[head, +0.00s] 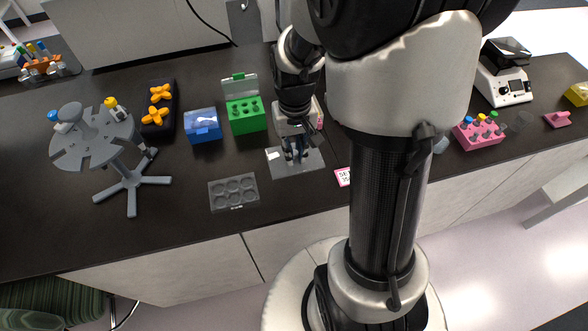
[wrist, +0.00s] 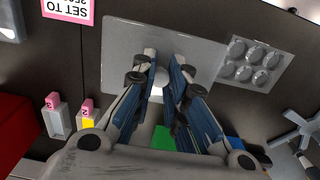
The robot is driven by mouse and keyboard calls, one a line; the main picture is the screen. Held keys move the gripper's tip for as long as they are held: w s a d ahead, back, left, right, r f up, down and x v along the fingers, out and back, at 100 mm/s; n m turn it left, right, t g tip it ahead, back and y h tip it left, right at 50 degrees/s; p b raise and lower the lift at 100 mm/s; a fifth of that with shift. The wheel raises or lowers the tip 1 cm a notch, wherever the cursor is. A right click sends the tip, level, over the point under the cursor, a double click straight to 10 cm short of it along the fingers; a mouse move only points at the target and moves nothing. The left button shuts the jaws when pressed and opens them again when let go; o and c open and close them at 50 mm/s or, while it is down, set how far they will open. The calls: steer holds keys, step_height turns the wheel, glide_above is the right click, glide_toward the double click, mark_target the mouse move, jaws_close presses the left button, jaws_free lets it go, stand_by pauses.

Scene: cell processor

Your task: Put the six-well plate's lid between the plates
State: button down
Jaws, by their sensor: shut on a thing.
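The six-well plate (head: 233,192) lies flat near the front edge of the bench, left of my gripper. It also shows in the wrist view (wrist: 255,64), at the upper right. My gripper (head: 293,154) is shut on a clear, flat rectangular lid (head: 310,164). In the wrist view my fingertips (wrist: 165,68) meet at the middle of the lid (wrist: 120,50). The lid is to the right of the plate in the head view and does not cover its wells. I cannot tell its height above the bench.
A pink-edged sign (head: 343,178) lies right of the lid. A pink rack (head: 478,134) stands right of my arm.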

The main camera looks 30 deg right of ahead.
mark_target(295, 178)
step_height(295, 178, down, 9)
steer(key=shift+r+b, duration=0.1)
steer(key=shift+b, duration=1.05)
steer(key=shift+f, duration=0.2)
steer(key=c, duration=1.6)
jaws_free()
steer(key=shift+r, duration=0.1)
